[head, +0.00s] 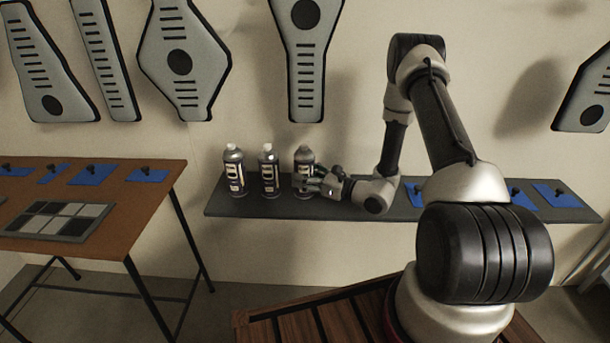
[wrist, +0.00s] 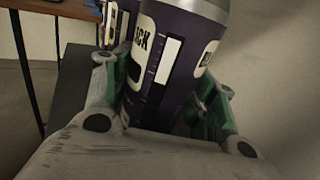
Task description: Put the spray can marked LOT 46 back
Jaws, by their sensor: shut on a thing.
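Three dark spray cans stand in a row on the left part of the grey wall shelf (head: 240,205). They are the left can (head: 234,172), the middle can (head: 269,172) and the right can (head: 304,160). My gripper (head: 308,182) reaches in from the right and is shut on the right can. In the wrist view the held can (wrist: 175,60) is dark purple with a white label strip and part of the word BLACK, between the green-padded fingers (wrist: 165,100). It looks upright, at or just above the shelf. I cannot read a LOT number on any can.
Several blue mats with small black items lie on the shelf's right part, such as the blue mat (head: 558,194). A brown table (head: 150,205) at left holds more blue mats and a grey swatch board (head: 58,221). Grey panels (head: 306,60) hang on the wall above.

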